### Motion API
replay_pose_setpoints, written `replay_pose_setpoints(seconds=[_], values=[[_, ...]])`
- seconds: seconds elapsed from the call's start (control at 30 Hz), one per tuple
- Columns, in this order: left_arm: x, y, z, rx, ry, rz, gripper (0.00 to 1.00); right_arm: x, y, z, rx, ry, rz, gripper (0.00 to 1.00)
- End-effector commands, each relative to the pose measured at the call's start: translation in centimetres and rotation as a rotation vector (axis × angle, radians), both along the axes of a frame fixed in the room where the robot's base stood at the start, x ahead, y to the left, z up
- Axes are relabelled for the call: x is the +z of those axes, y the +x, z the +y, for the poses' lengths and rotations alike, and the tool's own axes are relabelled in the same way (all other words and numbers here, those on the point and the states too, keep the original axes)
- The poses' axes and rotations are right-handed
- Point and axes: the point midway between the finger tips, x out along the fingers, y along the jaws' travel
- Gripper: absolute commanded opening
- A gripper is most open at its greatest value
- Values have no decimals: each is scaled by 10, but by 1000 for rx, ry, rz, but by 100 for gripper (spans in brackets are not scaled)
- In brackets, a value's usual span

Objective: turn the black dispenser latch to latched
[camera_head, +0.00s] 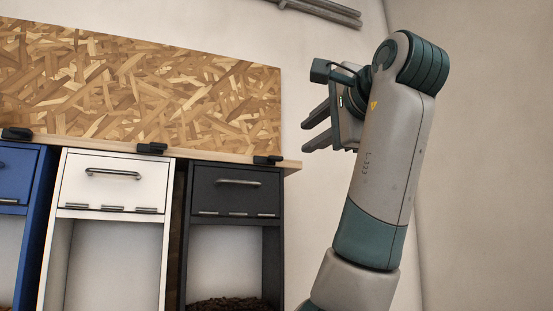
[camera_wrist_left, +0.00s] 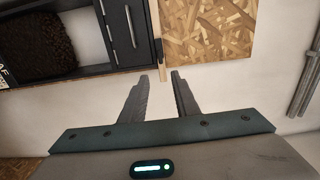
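The black dispenser (camera_head: 236,190) is the rightmost of three in the head view, with a silver handle across its front. Its dark latch (camera_head: 268,160) sits on the wooden ledge above its right side. My left gripper (camera_head: 310,134) is right of and slightly above the latch, apart from it. Its two fingers point left, are spread, and hold nothing. In the left wrist view the open fingers (camera_wrist_left: 161,78) lie below the dispenser's edge (camera_wrist_left: 122,33), with a gap between the tips. My right gripper is in neither view.
A white dispenser (camera_head: 115,183) and a blue dispenser (camera_head: 18,178) stand to the left, with dark latches above them. A chipboard panel (camera_head: 150,90) rises behind the ledge (camera_head: 220,154). Dark beans (camera_head: 232,305) lie below the black dispenser. Bare wall is to the right.

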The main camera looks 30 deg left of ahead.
Motion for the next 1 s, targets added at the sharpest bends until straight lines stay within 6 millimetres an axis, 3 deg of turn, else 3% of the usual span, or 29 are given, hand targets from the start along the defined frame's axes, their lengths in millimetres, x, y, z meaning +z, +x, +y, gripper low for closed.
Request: replay_pose_setpoints(seconds=[0.23,0.47,0.7,1.0], values=[[0,1,2,0,0,0,28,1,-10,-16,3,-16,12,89],[2,12,13,1,-1,2,28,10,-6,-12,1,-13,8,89],[4,34,41,2,-2,3,28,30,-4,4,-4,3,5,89],[4,70,82,2,-1,3,28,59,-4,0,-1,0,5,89]])
